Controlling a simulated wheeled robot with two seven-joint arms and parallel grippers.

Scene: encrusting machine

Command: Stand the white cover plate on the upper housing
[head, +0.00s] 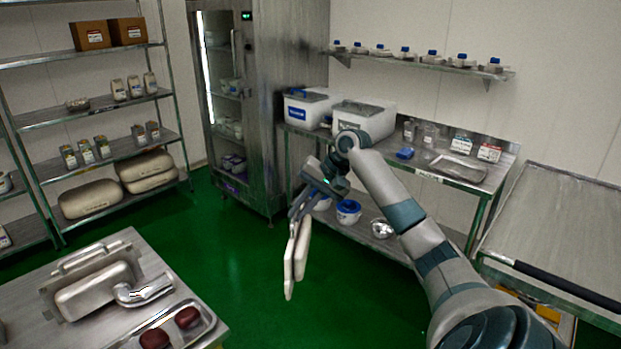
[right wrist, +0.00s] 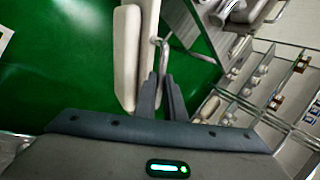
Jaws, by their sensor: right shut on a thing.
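The white cover plate (head: 302,250) hangs in the air from my right gripper (head: 301,208), seen nearly edge-on as two pale slabs side by side. In the right wrist view the plate (right wrist: 127,55) extends away from the fingers (right wrist: 162,98), over the green floor. A pale metal housing with a curved pipe (head: 97,290) lies on the steel table at the lower left, well apart from the plate. I cannot tell whether it is the upper housing. My left gripper is not in view.
The steel table (head: 205,293) also carries a tray with two dark red lumps (head: 187,317). Shelving (head: 110,150) stands at the left and a steel cabinet (head: 280,90) at the back. A workbench with white bins (head: 363,118) is behind my right arm. Green floor is clear between them.

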